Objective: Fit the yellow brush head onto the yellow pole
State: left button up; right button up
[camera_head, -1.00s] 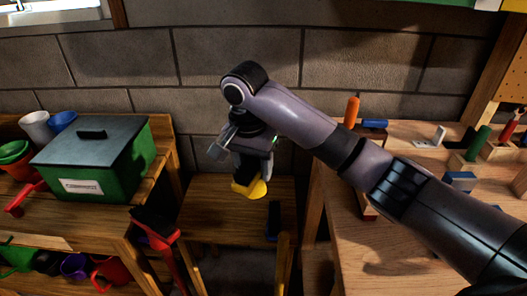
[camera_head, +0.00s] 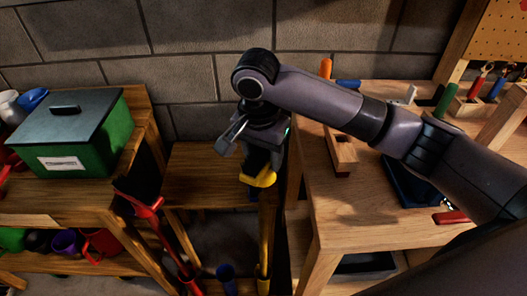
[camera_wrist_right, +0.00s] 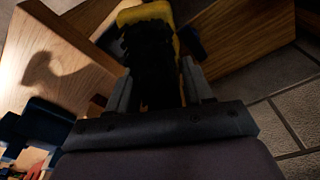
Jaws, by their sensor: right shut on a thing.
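The yellow brush head (camera_head: 262,178) hangs below my right gripper (camera_head: 258,160) in the head view, yellow side down. The right gripper is shut on its black bristles. In the right wrist view the bristles fill the space between the fingers (camera_wrist_right: 158,88), and the yellow body (camera_wrist_right: 146,14) shows at the far end. The yellow pole (camera_head: 264,240) stands upright below the brush head in the head view. Its top is close under the head in the picture. I cannot tell whether they touch. My left gripper is not in view.
A red broom with black bristles (camera_head: 141,192) stands to the left, with a blue pole (camera_head: 228,284) low beside it. A blue piece lies behind the yellow head. A green box (camera_head: 100,145) sits on the left bench (camera_head: 85,203). The right workbench (camera_head: 345,215) holds tools and blocks.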

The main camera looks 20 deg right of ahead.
send_over(264, 195)
jog(key=shift+s+a+f, duration=0.1)
jog(key=shift+f, duration=4.25)
jog(key=shift+f, duration=1.55)
jog(key=o, duration=1.2)
jog(key=shift+c, duration=0.2)
jog(key=r, duration=0.7)
jog(key=shift+s+a, duration=0.3)
jog(key=shift+a, duration=0.05)
jog(key=shift+s, duration=0.1)
